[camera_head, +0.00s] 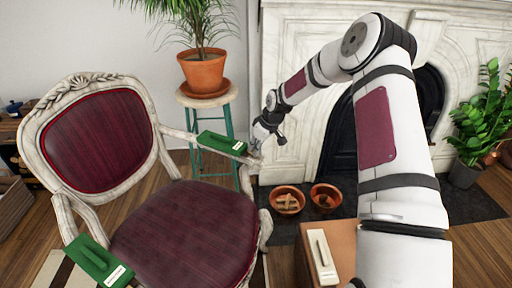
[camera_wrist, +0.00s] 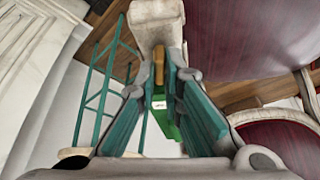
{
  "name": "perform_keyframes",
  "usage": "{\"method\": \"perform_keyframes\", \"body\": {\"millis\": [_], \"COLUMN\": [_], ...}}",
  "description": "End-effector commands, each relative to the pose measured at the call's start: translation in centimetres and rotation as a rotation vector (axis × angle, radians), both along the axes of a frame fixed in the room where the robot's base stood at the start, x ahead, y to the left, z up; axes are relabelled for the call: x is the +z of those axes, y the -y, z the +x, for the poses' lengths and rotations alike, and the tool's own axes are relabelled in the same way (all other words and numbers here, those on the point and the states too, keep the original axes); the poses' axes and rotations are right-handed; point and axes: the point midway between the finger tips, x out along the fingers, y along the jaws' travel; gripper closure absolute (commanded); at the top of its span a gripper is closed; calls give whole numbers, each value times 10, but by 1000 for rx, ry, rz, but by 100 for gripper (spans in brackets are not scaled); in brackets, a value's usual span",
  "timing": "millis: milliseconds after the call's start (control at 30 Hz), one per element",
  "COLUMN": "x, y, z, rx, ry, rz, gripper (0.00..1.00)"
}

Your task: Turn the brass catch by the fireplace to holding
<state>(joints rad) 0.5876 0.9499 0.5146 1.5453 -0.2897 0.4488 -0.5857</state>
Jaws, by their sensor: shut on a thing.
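My gripper (camera_head: 256,150) is at the front end of the chair's far armrest, beside a green block (camera_head: 222,143) with a pale label. In the wrist view, its two teal-padded fingers (camera_wrist: 165,82) are closed around a small brass-brown piece (camera_wrist: 158,68), which I take to be the brass catch. The labelled green block also shows between the fingers (camera_wrist: 163,118), just below that piece. The fingers hide part of both, and the label is too small to read. The catch itself cannot be made out in the head view.
A cream chair (camera_head: 92,84) with dark red upholstery fills the left. Another green labelled block (camera_head: 95,262) lies on its near armrest. A pale labelled block (camera_head: 322,258) sits on a brown box. A potted plant (camera_head: 203,70) stands on a stool behind. Two bowls (camera_head: 287,202) stand before the fireplace.

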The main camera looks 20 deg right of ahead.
Motion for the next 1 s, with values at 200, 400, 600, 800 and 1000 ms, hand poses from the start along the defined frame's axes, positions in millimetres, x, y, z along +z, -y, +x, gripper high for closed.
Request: {"method": "perform_keyframes", "body": {"millis": [200, 400, 600, 800, 1000], "x": [-1, -1, -1, -1, -2], "y": [1, 1, 1, 1, 2], "z": [0, 0, 0, 0, 0], "rx": [121, 187, 210, 213, 212], "ry": [-2, -2, -3, -3, -3], "rz": [2, 0, -1, -2, -2], "gripper": [100, 100, 100, 100, 83]}}
